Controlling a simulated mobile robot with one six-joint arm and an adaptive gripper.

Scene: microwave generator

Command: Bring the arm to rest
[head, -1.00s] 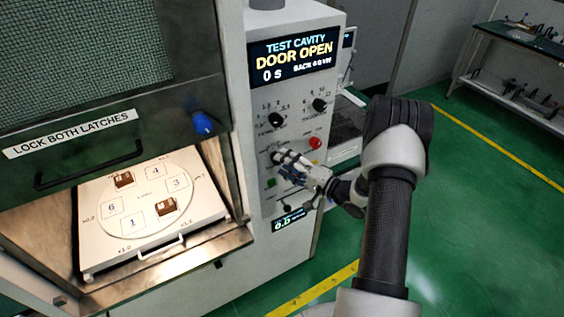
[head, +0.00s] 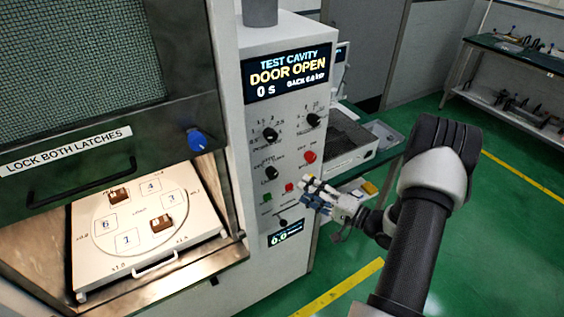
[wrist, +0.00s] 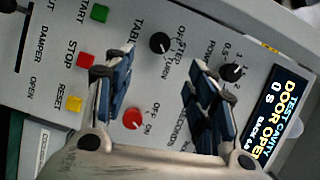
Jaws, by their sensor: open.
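My gripper (head: 312,194) is in front of the lower right part of the microwave generator's control panel (head: 290,130) in the head view. It is open and empty, with nothing between its fingers. In the wrist view the two blue-padded fingers (wrist: 160,95) stand apart over the tilted panel, with knobs and a red knob (wrist: 133,119) behind them. I cannot tell the exact gap between the fingertips and the panel. The display (head: 287,70) reads DOOR OPEN and 0 s.
The cavity door (head: 90,90) is raised. Below it, a white tray (head: 110,262) with a numbered turntable holds two brown samples. A bench with a grey unit (head: 350,140) stands behind my arm. Green floor (head: 500,230) is free at the right.

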